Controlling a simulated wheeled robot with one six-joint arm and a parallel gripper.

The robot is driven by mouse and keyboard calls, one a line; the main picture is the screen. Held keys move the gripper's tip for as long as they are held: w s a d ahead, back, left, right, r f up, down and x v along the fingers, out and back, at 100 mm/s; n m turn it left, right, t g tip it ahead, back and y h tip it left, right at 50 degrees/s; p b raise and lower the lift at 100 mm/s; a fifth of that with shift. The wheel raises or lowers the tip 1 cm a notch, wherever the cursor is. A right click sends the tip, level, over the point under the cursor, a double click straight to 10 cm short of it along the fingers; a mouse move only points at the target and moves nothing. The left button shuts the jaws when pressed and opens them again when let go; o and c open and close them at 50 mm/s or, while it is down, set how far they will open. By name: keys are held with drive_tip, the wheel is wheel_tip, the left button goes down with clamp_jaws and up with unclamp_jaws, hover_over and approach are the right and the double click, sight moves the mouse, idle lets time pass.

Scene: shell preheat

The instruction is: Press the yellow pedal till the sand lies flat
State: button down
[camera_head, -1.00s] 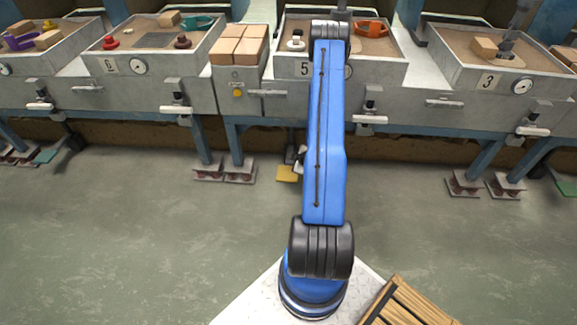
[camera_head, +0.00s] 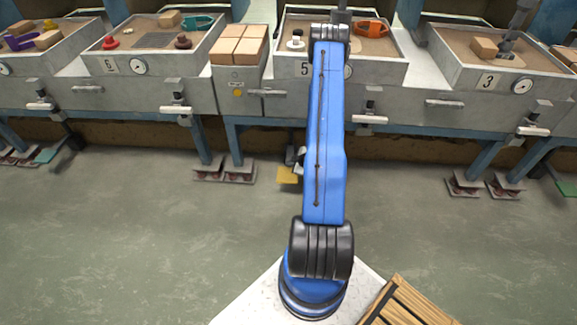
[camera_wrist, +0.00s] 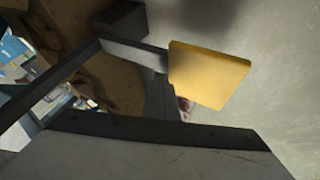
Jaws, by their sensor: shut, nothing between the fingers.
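The yellow pedal (camera_head: 289,175) sits low at the foot of station 5, just left of my blue arm. It also shows in the wrist view (camera_wrist: 208,75) as a flat plate on a grey bar, right of centre. My gripper (camera_wrist: 160,132) shows as a grey, dark-edged shape along the bottom of the wrist view, shut and empty. In the head view my arm hides most of it. Whether it touches the pedal I cannot tell. The sand (camera_head: 335,47) lies in the box of station 5 (camera_head: 385,70), with an orange piece and a white-and-black piece on it; its evenness is unclear.
Stations with sand boxes stand on both sides, including station 3 (camera_head: 545,90). Tan blocks (camera_head: 238,48) stand left of box 5. White-handled levers (camera_head: 370,119) stick out in front. A wooden crate (camera_head: 410,305) is at lower right. The grey floor (camera_head: 130,240) is clear.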

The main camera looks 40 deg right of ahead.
sight(290, 168)
drive_tip(key=shift+f, duration=1.05)
idle(0.9)
drive_tip(key=shift+s+a+f, duration=0.2)
drive_tip(key=shift+a+f, duration=0.05)
drive_tip(key=shift+f, duration=0.45)
idle(0.8)
drive_tip(key=shift+r, duration=2.5)
drive_tip(key=shift+w+d+r, duration=0.1)
drive_tip(key=shift+w+r, duration=0.05)
drive_tip(key=shift+r, duration=0.35)
drive_tip(key=shift+d+r, duration=0.1)
drive_tip(key=shift+r, duration=0.2)
drive_tip(key=shift+w+d+r, duration=0.15)
drive_tip(key=shift+r, duration=2.05)
